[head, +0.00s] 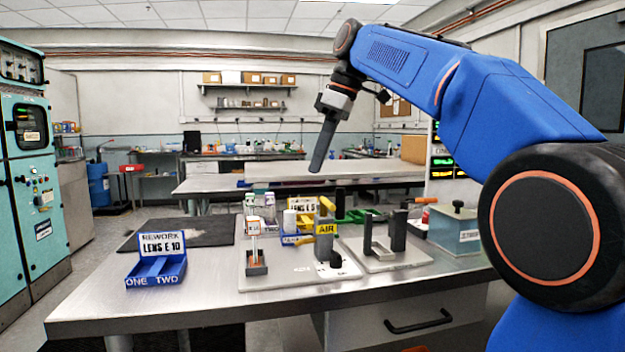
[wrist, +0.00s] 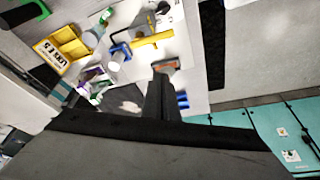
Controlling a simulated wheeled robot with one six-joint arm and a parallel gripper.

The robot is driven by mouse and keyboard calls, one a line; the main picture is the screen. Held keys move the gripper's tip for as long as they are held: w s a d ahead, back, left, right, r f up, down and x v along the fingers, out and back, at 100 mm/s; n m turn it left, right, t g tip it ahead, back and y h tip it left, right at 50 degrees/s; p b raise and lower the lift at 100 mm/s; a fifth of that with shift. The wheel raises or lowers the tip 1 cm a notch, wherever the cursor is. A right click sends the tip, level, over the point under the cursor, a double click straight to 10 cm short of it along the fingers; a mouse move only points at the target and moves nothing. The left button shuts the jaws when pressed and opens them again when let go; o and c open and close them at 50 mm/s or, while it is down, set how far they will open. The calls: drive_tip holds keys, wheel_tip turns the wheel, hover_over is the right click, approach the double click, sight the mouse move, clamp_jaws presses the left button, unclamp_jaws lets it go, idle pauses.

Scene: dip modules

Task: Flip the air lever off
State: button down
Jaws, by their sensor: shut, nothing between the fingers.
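In the wrist view a yellow bar (wrist: 153,40) near the top looks like part of this station. My gripper (head: 317,166) is shut and empty, pointing down in the air above the station and apart from it. In the wrist view its dark fingers (wrist: 161,84) lie below the yellow bar.
A blue REWORK tray (head: 155,270) stands at the left. A small grey holder (head: 257,264) sits left of the AIR post. A second plate with dark uprights (head: 398,231) and a teal box (head: 455,231) stand at the right. The bench front (head: 205,302) is clear.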

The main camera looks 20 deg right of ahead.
drive_tip(key=shift+w+v, duration=0.15)
drive_tip(key=shift+v, duration=0.55)
drive_tip(key=shift+w+v, duration=0.1)
drive_tip(key=shift+v, duration=0.6)
drive_tip(key=shift+s, duration=0.1)
drive_tip(key=s+d+f+m+t+h, duration=0.1)
drive_tip(key=s+f+m, duration=0.3)
drive_tip(key=s+f, duration=0.5)
drive_tip(key=s+d+f+m+h, duration=0.1)
drive_tip(key=s+f+m, duration=0.3)
drive_tip(key=s+f, duration=0.5)
drive_tip(key=s+d+f+m+t+h, duration=0.1)
drive_tip(key=s+d+f+m, duration=0.2)
drive_tip(key=s+f, duration=0.6)
wheel_tip(320, 180, down, 17)
drive_tip(key=shift+m+t, duration=0.3)
drive_tip(key=shift+m, duration=0.1)
drive_tip(key=shift+s, duration=0.15)
